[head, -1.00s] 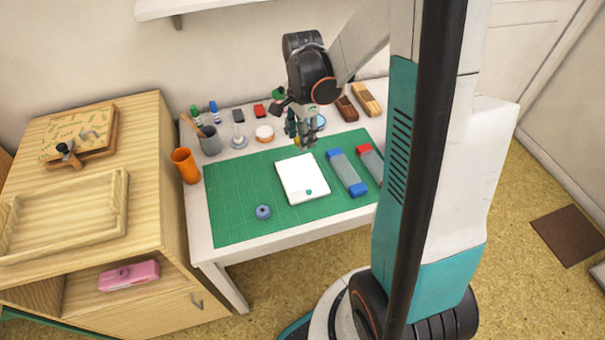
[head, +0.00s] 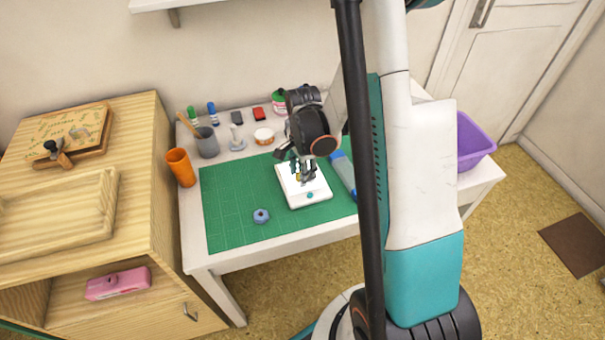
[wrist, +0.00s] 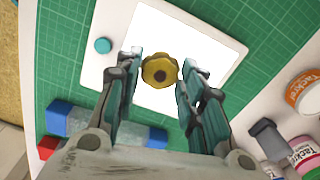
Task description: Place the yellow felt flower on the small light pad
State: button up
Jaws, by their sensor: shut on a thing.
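The yellow flower (wrist: 159,70), with a dark round centre, sits between the fingertips of my gripper (wrist: 159,72) in the wrist view. My gripper (head: 305,177) is shut on it. Both are over the small light pad (head: 322,190), a white square with a teal dot near its front edge. The pad (wrist: 205,45) fills the area behind the flower in the wrist view. I cannot tell whether the flower touches the pad.
The pad lies on a green cutting mat (head: 228,215). A blue flower-shaped piece (head: 261,216) lies to its left and a blue-capped clear case (head: 343,172) to its right. An orange cup (head: 180,167), a grey cup (head: 207,144) and a white tub (head: 264,137) stand around the mat.

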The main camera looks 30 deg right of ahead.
jog(key=shift+f, duration=0.15)
jog(key=o, duration=0.7)
jog(key=shift+c, duration=0.2)
notch_tip(320, 180, up, 12)
jog(key=p, duration=0.4)
jog(key=shift+r+p, duration=0.2)
jog(key=shift+p, duration=0.1)
jog(key=shift+s, duration=0.1)
